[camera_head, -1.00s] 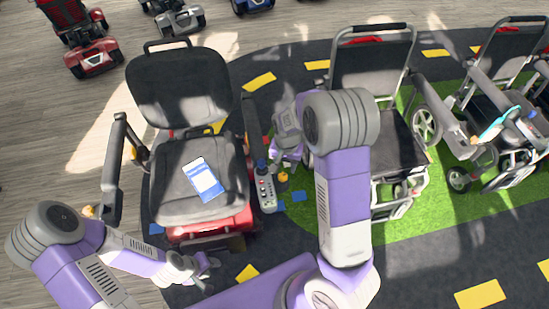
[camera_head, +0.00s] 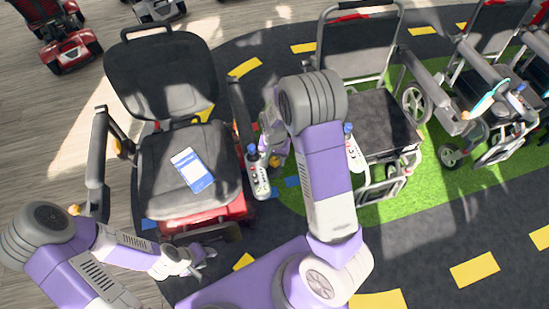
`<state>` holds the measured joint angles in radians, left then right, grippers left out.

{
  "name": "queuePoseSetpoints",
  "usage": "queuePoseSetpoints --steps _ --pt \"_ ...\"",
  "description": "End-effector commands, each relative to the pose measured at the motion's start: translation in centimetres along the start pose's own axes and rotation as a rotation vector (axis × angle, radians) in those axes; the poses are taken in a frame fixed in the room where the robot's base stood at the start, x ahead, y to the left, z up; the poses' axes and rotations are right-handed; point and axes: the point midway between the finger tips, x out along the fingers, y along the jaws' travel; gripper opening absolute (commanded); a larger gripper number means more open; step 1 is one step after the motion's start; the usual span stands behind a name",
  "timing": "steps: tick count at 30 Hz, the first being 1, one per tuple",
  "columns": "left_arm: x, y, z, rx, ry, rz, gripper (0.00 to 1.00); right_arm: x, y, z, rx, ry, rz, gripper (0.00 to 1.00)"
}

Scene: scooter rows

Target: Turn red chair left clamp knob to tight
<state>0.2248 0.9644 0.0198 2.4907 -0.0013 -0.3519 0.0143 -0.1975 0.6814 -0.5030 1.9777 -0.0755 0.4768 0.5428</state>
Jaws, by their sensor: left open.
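The red chair (camera_head: 207,214) has a black seat and back over a red base and faces me. A small orange knob (camera_head: 117,147) shows at its armrest on the left of the picture; another orange spot (camera_head: 74,209) shows lower, partly behind my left arm. A third orange knob (camera_head: 274,161) shows by the armrest on the right. My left gripper (camera_head: 205,257) is open and empty, in front of the chair's base. My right gripper (camera_head: 270,140) is beside the right armrest, largely hidden; its fingers are not clear.
More wheelchairs stand to the right, and scooters (camera_head: 56,35) stand behind.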

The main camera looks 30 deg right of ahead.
Motion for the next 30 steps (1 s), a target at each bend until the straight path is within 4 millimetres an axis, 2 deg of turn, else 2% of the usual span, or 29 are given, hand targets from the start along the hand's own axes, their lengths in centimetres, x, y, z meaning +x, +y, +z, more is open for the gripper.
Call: queuePoseSetpoints --steps 1,7,8,20,30 --pt "0.0 0.0 0.0 0.0 0.0 0.0 0.43 0.0 0.0 0.0 0.0 0.0 0.0 0.37" --pt "0.0 0.0 0.0 0.0 0.0 0.0 0.43 0.0 0.0 0.0 0.0 0.0 0.0 0.07" --pt "0.0 0.0 0.0 0.0 0.0 0.0 0.43 0.0 0.0 0.0 0.0 0.0 0.0 0.05" --pt "-0.8 0.3 0.0 0.0 0.0 0.0 0.43 -0.2 0.0 0.0 0.094 0.0 0.001 0.05" --pt "-2.9 1.1 0.1 0.0 0.0 0.0 0.43 -0.3 0.1 0.0 0.376 -0.001 0.003 0.05"
